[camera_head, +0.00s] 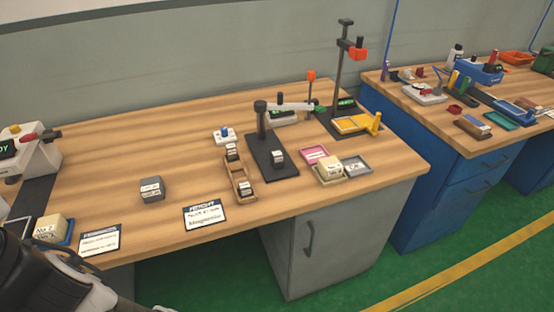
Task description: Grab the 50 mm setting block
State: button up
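No block's size marking is legible, so I cannot tell which one is the 50 mm setting block. A grey block (152,189) with a white label stands alone on the wooden bench. A small labelled block (232,152) and another (246,188) sit at the two ends of a narrow wooden tray (237,172). Another labelled block (278,157) stands on the dark base of a gauge stand (266,140). My dark arm shows at the lower left, well apart from these blocks. My gripper's fingertips are not in view.
A label card (205,216) lies at the bench's front edge, another (100,240) to its left. A taller stand (340,75) rises behind. The bench's back left is clear. A cluttered second bench stands right.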

aim_at(276, 157)
jog(key=i+l+u, duration=0.1)
jog(key=u, duration=0.3)
jog(key=l+u, duration=0.8)
jog(key=l, duration=0.5)
jog(key=l+u, duration=0.15)
jog(key=l, duration=1.4)
jog(key=i+l, duration=0.1)
jog(key=l, duration=0.4)
jog(key=i+l, duration=0.15)
jog(key=i, duration=0.1)
